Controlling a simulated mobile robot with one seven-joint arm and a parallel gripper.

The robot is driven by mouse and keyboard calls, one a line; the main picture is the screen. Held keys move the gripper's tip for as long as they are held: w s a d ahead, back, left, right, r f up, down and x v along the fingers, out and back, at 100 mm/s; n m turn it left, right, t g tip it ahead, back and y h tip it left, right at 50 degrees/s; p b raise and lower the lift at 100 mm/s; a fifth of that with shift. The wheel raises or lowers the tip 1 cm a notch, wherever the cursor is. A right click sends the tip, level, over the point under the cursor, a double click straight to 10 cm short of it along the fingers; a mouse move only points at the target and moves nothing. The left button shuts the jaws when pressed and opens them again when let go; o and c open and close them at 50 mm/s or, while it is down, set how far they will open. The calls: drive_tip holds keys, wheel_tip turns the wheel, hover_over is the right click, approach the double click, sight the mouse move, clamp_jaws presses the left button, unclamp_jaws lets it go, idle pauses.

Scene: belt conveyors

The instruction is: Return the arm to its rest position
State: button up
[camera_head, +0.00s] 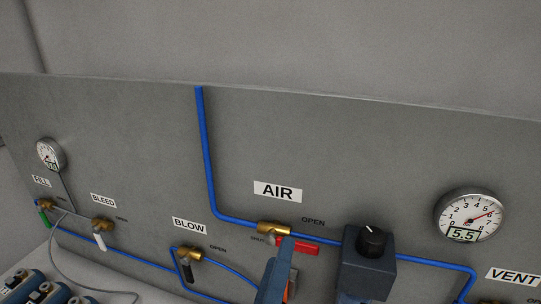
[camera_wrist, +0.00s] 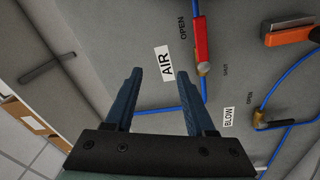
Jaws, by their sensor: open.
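My gripper (camera_head: 283,268) is at the bottom middle of the head view, just below the AIR valve, which has a brass body (camera_head: 273,228) and a red lever (camera_head: 297,248). The lever lies roughly along the blue pipe, under the OPEN mark. In the wrist view my gripper (camera_wrist: 157,78) has its two blue fingers spread with nothing between them. The red lever (camera_wrist: 201,40) is beyond and to the right of the fingertips there, apart from them in the picture. Most of my arm is out of view.
A blue-grey regulator box (camera_head: 368,265) with a black knob stands out right of the valve. A gauge (camera_head: 469,215) reads 5.5. The BLOW valve (camera_head: 190,254) is to the left. An orange-and-dark part (camera_wrist: 290,36) shows in the wrist view.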

wheel_tip(320, 180, up, 16)
drive_tip(key=w+m+t+y, duration=0.1)
drive_tip(key=w+m+t, duration=0.1)
drive_tip(key=m+t, duration=0.35)
drive_tip(key=s+r+m+t+y, duration=0.1)
drive_tip(key=s+r+m+y, duration=0.1)
drive_tip(key=r, duration=0.6)
drive_tip(key=s+r+m+t+y+b, duration=0.1)
drive_tip(key=s+r+m+t+y, duration=0.1)
drive_tip(key=r, duration=0.5)
drive_tip(key=shift+s+a+r+m, duration=0.4)
drive_tip(key=shift+s+m, duration=0.25)
drive_tip(key=shift+s, duration=0.4)
drive_tip(key=shift+f+t, duration=0.15)
drive_tip(key=shift+t, duration=0.1)
